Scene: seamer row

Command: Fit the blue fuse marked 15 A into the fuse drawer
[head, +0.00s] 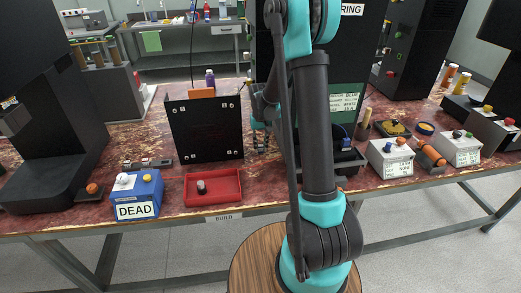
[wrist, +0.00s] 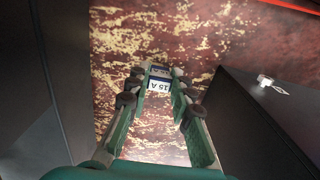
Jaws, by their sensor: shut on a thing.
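My gripper (wrist: 158,76) is shut on a blue fuse with a white label reading 15 A (wrist: 159,84) in the wrist view, held between the fingertips above the worn red bench top. In the head view my gripper (head: 261,142) is beside the right edge of an upright black panel (head: 205,135), partly hidden by my arm; the fuse cannot be made out there. I cannot pick out the fuse drawer with certainty; my arm covers much of the black machine with a green placard (head: 345,102).
Dark walls flank my gripper in the wrist view, the right one with a small white fitting (wrist: 264,80). A red tray (head: 226,199) holding a small knob-like thing and a blue box marked DEAD (head: 137,210) stand at the front. Grey boxes (head: 391,167) stand right.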

